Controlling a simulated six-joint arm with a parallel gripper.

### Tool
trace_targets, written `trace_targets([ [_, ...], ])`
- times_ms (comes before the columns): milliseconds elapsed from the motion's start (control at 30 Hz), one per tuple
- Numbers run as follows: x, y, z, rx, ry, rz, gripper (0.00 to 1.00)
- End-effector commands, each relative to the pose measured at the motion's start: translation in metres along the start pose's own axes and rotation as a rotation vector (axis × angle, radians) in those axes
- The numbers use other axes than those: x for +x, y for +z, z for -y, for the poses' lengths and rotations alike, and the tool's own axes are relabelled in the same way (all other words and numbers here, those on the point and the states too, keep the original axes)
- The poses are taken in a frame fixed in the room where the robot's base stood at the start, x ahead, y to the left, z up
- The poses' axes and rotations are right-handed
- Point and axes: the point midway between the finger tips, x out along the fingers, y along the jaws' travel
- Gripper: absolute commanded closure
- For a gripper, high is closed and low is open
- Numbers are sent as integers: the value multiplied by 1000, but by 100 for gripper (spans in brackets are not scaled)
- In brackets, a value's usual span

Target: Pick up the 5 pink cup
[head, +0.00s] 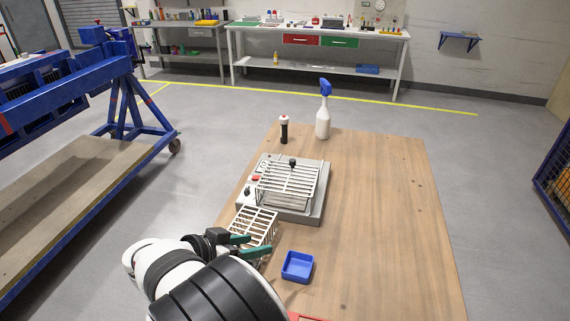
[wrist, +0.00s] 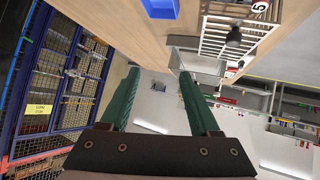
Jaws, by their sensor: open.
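I cannot make out a pink cup in either view. A small white tag with a "5" (wrist: 260,6) shows at the top right of the wrist view, by a white wire rack (wrist: 215,42). A dark knob-like piece (wrist: 234,37) shows beside that rack. In the head view a wire rack (head: 256,224) stands at the near left of the wooden table. My gripper (head: 262,243) has green fingers and is open beside this rack, partly in front of it. In the wrist view my gripper (wrist: 158,72) shows nothing between its fingers.
A grey jig (head: 313,205) with a slatted top stands behind the rack. A blue tray (head: 297,267) lies right of my gripper. A white spray bottle (head: 323,120) and a dark cylinder with a light top (head: 284,130) stand farther back. The table's right side (head: 390,220) is clear.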

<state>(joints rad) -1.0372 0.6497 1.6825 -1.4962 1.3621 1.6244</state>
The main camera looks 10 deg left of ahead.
Motion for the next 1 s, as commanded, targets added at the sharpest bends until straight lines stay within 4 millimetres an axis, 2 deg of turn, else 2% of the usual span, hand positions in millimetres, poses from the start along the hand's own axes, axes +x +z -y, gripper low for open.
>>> trace_targets([
  [33,-14,19,39,2,-82,-71,37],
  [100,-32,38,78,28,-180,-143,37],
  [200,-44,53,102,48,-251,-185,37],
  [267,-40,63,107,52,-262,-191,37],
  [400,-17,94,113,49,-259,-190,37],
  [533,0,116,118,51,-259,-190,37],
  [667,14,113,121,56,-258,-188,37],
  [900,62,104,133,55,-257,-187,37],
  [1000,71,102,135,54,-259,-187,37],
])
